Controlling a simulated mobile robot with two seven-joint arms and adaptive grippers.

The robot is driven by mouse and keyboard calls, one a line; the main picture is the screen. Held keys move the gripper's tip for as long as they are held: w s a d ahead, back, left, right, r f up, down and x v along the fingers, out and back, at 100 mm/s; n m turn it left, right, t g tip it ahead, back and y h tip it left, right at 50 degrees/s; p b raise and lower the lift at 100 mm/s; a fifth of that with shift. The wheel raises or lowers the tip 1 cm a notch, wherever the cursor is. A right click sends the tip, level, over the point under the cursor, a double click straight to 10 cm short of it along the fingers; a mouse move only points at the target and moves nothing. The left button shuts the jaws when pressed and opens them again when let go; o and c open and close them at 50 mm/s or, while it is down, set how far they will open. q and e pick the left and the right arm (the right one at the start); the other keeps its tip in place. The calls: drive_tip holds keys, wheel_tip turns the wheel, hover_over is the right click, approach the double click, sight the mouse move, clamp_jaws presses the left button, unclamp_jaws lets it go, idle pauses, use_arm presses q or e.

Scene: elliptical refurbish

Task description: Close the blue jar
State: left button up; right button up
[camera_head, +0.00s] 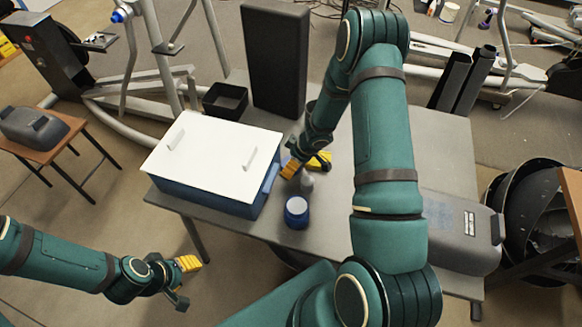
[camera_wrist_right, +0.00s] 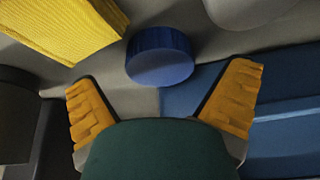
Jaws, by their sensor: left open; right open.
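The blue jar (camera_head: 297,211) stands upright near the front edge of the grey table, right of the white-topped blue box. Its top looks pale. My right gripper (camera_head: 306,168) is low over the table just behind the jar, open, with yellow fingertips. In the right wrist view, a short blue round piece with a ribbed side (camera_wrist_right: 160,57) lies ahead of my open fingers (camera_wrist_right: 160,100), apart from them. I cannot tell whether it is the jar or its lid. My left gripper (camera_head: 185,282) is open and empty, left of the table and clear of it.
The blue box with a white top (camera_head: 213,163) stands close left of my right gripper. A small grey item (camera_head: 306,182) is behind the jar. A tall black block (camera_head: 275,60) and a black tray (camera_head: 225,101) are at the back. A grey case (camera_head: 460,235) is at right.

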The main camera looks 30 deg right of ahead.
drive_tip(key=shift+b+x, duration=0.3)
drive_tip(key=shift+x, duration=0.85)
use_arm(q)
drive_tip(key=shift+s+f, duration=0.2)
drive_tip(key=shift+f, duration=0.35)
use_arm(e)
drive_tip(key=shift+r, duration=0.15)
drive_tip(key=c, duration=0.9)
drive_tip(key=shift+c, duration=0.2)
